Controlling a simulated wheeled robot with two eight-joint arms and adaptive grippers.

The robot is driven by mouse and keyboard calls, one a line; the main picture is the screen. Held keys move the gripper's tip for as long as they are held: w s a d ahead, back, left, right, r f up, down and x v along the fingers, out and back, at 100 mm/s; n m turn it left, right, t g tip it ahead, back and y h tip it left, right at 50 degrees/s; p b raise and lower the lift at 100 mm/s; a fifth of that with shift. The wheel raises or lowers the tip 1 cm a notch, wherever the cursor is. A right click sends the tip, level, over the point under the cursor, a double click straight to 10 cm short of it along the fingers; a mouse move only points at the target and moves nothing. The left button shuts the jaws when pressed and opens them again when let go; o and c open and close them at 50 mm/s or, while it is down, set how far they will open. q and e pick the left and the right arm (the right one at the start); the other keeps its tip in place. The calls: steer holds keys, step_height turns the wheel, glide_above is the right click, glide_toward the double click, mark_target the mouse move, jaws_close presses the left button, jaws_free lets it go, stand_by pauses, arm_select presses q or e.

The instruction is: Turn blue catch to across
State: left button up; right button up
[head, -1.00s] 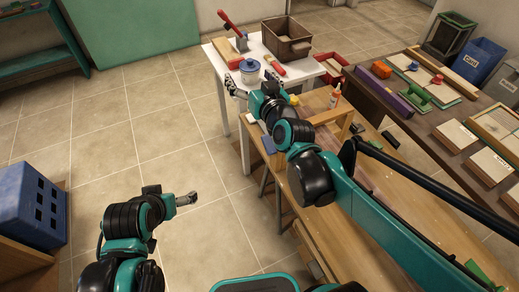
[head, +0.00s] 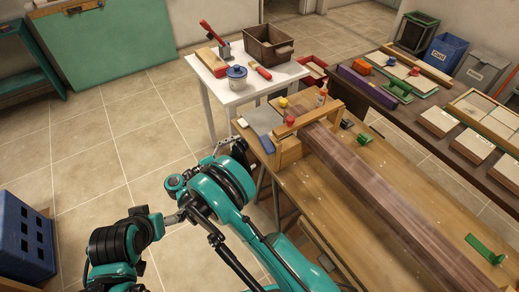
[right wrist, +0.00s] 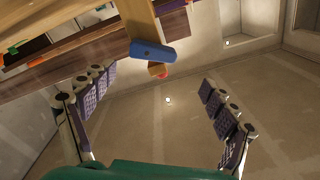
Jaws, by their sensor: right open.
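The blue catch (head: 268,143) is a small blue bar on the near end of the wooden frame (head: 288,152) on the workbench. In the right wrist view the blue catch (right wrist: 153,51) lies crosswise over the wooden post's end, ahead of the fingers and apart from them. My right gripper (head: 226,150) is left of the bench edge and of the catch, partly hidden by its own arm. In the right wrist view my right gripper (right wrist: 155,100) has its fingers spread wide with nothing between them. My left gripper (head: 178,217) is low at the left; its fingertips are hard to make out.
A long dark beam (head: 375,195) runs along the workbench (head: 285,188) through the frame. Red (head: 290,121) and yellow (head: 283,102) knobs are close to the catch. A white table (head: 220,98) holding several items stands behind.

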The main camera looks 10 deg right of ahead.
mark_target(263, 146)
steer(key=x, duration=0.2)
steer(key=b+x, duration=0.1)
steer(key=x, duration=0.2)
steer(key=f+x, duration=0.1)
steer(key=x, duration=0.1)
steer(key=shift+s+d+b, duration=0.25)
steer(key=shift+d+b, duration=0.1)
steer(key=shift+d, duration=0.1)
steer(key=c, duration=1.2)
